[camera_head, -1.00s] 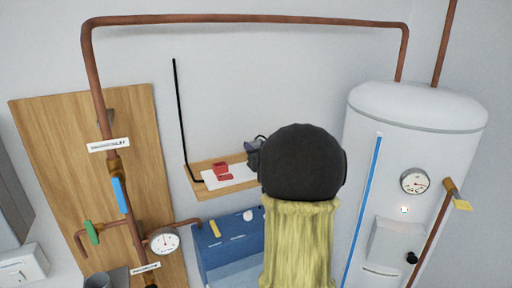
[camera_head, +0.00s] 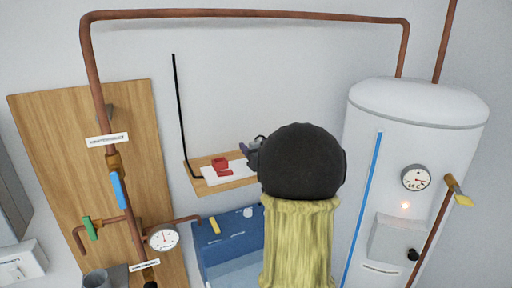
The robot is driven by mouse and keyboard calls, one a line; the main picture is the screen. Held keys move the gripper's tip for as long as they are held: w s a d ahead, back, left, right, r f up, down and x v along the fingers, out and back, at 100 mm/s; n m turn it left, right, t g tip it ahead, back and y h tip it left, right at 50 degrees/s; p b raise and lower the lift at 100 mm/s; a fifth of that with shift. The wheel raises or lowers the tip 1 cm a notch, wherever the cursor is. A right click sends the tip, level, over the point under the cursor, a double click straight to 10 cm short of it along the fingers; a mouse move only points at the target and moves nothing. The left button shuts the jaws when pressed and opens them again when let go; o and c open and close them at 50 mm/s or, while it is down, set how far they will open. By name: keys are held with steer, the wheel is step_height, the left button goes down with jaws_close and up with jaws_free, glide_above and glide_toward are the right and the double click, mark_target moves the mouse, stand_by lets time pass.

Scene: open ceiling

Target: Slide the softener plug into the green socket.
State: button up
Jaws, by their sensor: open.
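A small wooden shelf (camera_head: 236,184) on the back wall carries a white sheet or plate (camera_head: 212,179) with a red piece (camera_head: 221,167) on it. A black cable (camera_head: 180,110) runs down the wall and bends onto the shelf's left end. My gripper (camera_head: 249,155) is a small dark shape at the shelf's right side, just right of the red piece. My dark rounded arm link hides most of it, and its fingers are too small to read well. It seems apart from the red piece. I cannot make out the softener plug or a green socket for certain.
A blue open-topped tank (camera_head: 228,240) stands below the shelf. A white boiler (camera_head: 415,150) stands at right. Copper pipes, a green-handled valve (camera_head: 92,228), a blue lever (camera_head: 118,190) and a gauge (camera_head: 163,237) are at left by a wooden board (camera_head: 50,150).

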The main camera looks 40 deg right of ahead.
steer(key=b+v, duration=0.4)
steer(key=v, duration=1.3)
steer(key=shift+s, duration=0.2)
steer(key=shift+w+f, duration=0.1)
